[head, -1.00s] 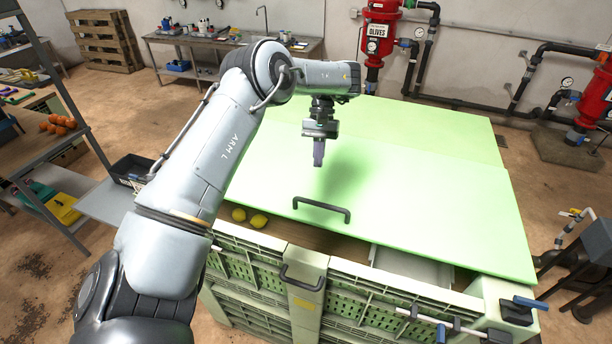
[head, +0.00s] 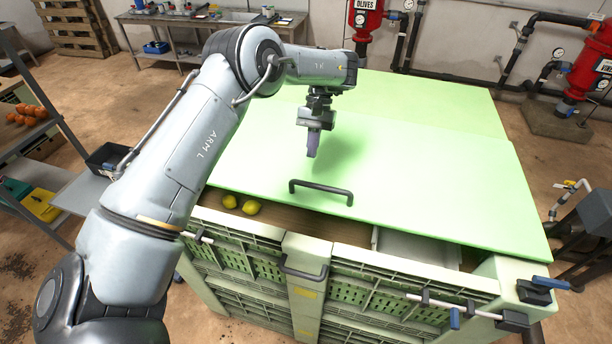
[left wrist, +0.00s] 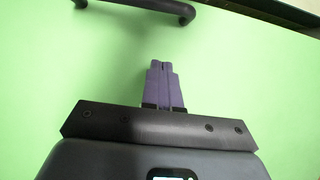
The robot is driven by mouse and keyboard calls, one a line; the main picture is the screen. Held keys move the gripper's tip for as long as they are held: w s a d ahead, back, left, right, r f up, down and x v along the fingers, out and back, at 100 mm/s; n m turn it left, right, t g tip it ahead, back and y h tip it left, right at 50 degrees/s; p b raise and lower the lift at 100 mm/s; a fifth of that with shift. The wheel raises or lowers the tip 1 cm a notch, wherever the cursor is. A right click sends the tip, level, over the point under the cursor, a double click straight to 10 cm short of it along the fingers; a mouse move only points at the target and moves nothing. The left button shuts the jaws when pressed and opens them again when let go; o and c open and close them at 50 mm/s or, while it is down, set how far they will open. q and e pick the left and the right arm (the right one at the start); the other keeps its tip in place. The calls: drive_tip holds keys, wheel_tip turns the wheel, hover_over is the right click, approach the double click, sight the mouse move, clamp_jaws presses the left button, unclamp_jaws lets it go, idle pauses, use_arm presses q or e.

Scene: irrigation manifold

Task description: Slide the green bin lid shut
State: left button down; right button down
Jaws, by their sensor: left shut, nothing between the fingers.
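The light green bin lid (head: 420,180) lies on top of the large green slatted bin (head: 245,262), leaving a gap along the bin's front edge. A dark bar handle (head: 321,188) stands on the lid near its front edge; it also shows at the top of the left wrist view (left wrist: 150,8). My left gripper (head: 312,152) is shut and empty, with its purple fingers pointing down above the lid, behind the handle. The fingers also show in the left wrist view (left wrist: 163,80), apart from the handle. My right gripper is not in view.
Two yellow lemons (head: 241,205) and a grey tray (head: 415,243) show in the front gap. The bin's front has a fixed handle (head: 303,270) and blue-ended latches (head: 543,284). A shelf with oranges (head: 27,115) stands left; red filters (head: 366,20) stand behind.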

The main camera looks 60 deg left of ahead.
sight(310, 176)
use_arm(q)
drive_tip(key=x, duration=0.3)
drive_tip(key=shift+s+d+f, duration=0.1)
drive_tip(key=shift+s+f, duration=0.1)
drive_tip(key=shift+s+d+r+p, duration=0.25)
drive_tip(key=shift+s+d+p, duration=0.25)
drive_tip(key=shift+s+d, duration=0.15)
drive_tip(key=shift+s+d+r+p, duration=0.1)
drive_tip(key=shift+s+d+p, duration=0.3)
drive_tip(key=shift+s+d, duration=0.3)
